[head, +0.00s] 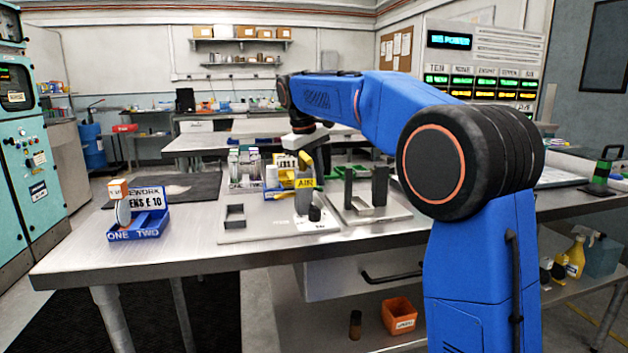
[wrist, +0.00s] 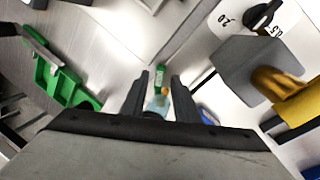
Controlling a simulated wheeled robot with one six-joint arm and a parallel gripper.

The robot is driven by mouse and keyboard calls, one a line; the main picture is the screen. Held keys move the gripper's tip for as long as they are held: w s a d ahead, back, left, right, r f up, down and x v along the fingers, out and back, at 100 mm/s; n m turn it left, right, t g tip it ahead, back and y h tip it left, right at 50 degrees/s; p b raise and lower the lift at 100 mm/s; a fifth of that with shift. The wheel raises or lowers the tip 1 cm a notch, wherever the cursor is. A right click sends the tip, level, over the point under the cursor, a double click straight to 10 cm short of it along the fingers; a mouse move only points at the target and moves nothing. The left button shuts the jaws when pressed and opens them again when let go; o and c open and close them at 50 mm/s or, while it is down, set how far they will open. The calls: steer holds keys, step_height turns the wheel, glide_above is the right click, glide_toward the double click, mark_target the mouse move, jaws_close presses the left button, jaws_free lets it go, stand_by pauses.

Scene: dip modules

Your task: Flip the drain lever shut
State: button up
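No part is plainly marked as the drain lever, and I cannot tell its position. In the wrist view a black knob (wrist: 262,15) sits on a white numbered plate, beside a grey block (wrist: 255,65) and a dull yellow rounded part (wrist: 280,83), at upper right. My gripper (wrist: 160,78) has its two dark fingers apart with nothing held between them. In the head view its fingertips are hard to make out.
A blue bin (head: 150,222) stands at the bench's left. Dark uprights (head: 380,186) on a plate stand right of the AIR station. A green tray (wrist: 65,85) lies left of my fingers in the wrist view.

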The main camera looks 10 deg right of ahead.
jaws_close()
steer(key=shift+s+a+m+g, duration=0.15)
steer(key=shift+a+m+g, duration=0.15)
steer(key=shift+m, duration=0.8)
jaws_free()
